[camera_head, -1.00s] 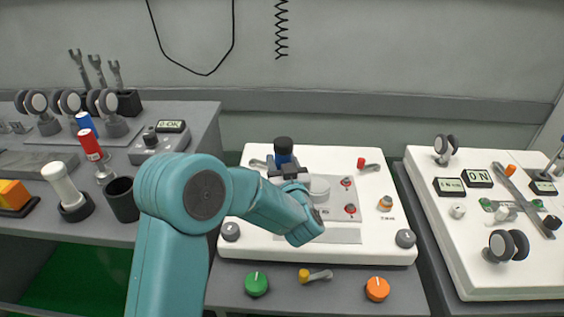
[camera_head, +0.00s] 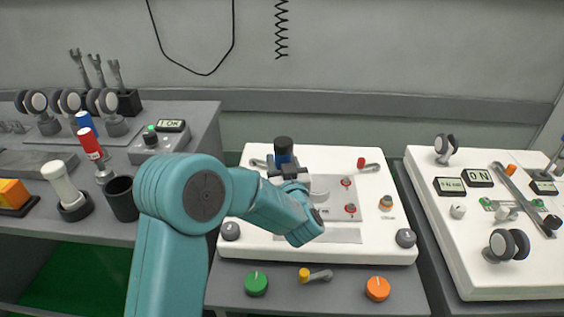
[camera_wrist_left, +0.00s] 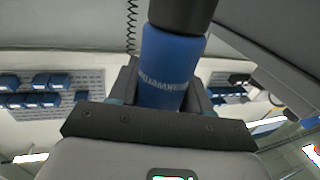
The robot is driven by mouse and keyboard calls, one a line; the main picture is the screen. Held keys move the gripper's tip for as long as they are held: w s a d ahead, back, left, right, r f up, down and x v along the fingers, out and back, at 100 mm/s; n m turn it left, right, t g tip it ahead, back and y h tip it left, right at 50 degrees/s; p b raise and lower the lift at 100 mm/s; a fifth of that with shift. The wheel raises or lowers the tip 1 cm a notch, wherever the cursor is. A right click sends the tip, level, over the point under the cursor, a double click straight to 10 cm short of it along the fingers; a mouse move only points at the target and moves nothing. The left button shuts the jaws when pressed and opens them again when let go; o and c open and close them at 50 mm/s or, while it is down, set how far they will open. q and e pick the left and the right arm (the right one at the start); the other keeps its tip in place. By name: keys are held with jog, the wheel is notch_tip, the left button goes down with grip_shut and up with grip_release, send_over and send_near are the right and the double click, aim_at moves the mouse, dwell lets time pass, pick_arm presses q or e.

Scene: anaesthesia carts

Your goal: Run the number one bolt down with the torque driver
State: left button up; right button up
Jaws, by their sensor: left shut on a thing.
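My left gripper (camera_head: 288,173) is shut on the torque driver (camera_head: 284,147), which has a blue body and a black top and stands about upright over the left part of the white panel (camera_head: 375,235). The driver also fills the upper middle of the left wrist view (camera_wrist_left: 168,75), between the fingers. The driver's lower end is hidden behind my gripper and forearm, so I cannot see the number one bolt or whether the driver touches it. Two small red-marked fittings, an upper one (camera_head: 346,183) and a lower one (camera_head: 351,209), show to the right. My right gripper is not in view.
A grey box with a small display (camera_head: 171,126) and a lit green light (camera_head: 150,132) stands on the left bench. Red (camera_head: 90,143) and blue-topped tools stand nearby. A second white panel (camera_head: 455,260) with displays lies right. Green (camera_head: 256,283) and orange (camera_head: 377,288) knobs are in front.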

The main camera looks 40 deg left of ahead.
aim_at(282, 143)
pick_arm(q)
jog(key=shift+f, duration=0.2)
notch_tip(282, 143, up, 6)
jog(key=p, duration=0.4)
jog(key=shift+r+p, duration=0.2)
jog(key=shift+p, duration=0.1)
jog(key=shift+f, duration=0.1)
